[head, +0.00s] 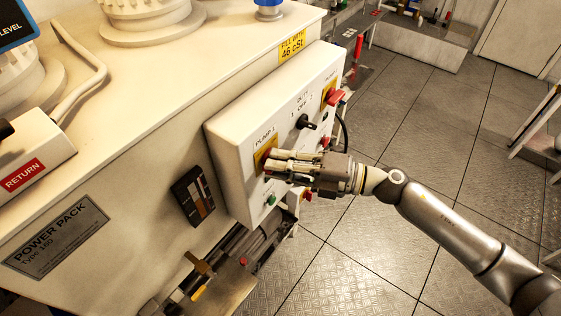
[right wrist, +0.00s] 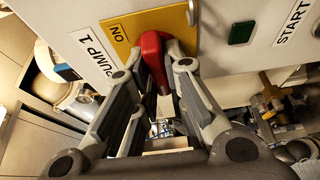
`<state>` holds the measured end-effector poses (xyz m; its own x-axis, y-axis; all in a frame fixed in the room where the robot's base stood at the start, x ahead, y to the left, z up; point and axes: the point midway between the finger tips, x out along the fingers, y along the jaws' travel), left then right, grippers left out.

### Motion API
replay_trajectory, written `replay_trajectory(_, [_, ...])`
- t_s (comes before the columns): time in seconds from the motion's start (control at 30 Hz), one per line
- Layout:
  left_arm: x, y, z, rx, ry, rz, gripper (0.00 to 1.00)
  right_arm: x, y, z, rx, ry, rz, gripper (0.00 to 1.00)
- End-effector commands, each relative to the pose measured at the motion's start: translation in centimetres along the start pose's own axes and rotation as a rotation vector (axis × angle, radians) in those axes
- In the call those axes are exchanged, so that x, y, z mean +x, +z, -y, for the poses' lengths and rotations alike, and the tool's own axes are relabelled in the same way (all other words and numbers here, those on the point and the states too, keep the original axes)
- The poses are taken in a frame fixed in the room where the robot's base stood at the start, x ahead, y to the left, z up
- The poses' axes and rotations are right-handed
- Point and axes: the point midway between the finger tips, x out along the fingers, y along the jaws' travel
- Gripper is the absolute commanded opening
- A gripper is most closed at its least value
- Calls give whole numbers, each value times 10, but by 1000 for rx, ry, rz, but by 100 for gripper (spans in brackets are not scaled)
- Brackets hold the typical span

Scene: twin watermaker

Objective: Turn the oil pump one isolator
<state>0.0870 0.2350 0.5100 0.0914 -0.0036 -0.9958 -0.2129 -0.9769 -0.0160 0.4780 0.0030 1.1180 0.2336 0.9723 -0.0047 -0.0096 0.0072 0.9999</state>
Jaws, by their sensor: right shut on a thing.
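The oil pump one isolator is a red rotary handle on a yellow plate (right wrist: 140,27) marked ON, beside the PUMP 1 label (right wrist: 95,53). My right gripper (right wrist: 156,85) is shut on the red handle (right wrist: 153,45), with one finger on each side of it. In the head view my right gripper (head: 278,164) reaches the isolator from the right and hides most of it. Part of the yellow plate (head: 264,152) shows there, on the white control box (head: 228,138). My left gripper is not in view.
A second isolator with a red handle (head: 335,97) sits at the far end of the control box, with a black selector (head: 304,122) between. A green button (right wrist: 241,32) by START is close to my right gripper. The power pack (head: 120,150) stands left; open floor (head: 360,235) lies right.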

Motion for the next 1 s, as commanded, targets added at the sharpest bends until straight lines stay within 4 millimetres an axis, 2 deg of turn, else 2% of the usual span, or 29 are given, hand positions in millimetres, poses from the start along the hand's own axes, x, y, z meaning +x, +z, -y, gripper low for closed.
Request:
replay_trajectory(0.27, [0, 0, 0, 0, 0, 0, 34, 0, 0, 1, -6, -3, -1, 0])
replay_trajectory(0.3, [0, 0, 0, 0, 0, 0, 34, 0, 0, 1, -6, -3, -1, 18])
replay_trajectory(0.43, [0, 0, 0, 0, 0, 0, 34, 0, 0, 1, -5, -3, -1, 34])
replay_trajectory(0.77, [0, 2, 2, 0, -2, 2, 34, -2, 0, 1, -3, -2, 0, 34])
replay_trajectory(0.87, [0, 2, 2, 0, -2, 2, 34, -10, 0, 2, -3, -4, 1, 34])
replay_trajectory(1.0, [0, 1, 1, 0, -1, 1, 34, -34, 0, 2, -2, -6, 2, 34])
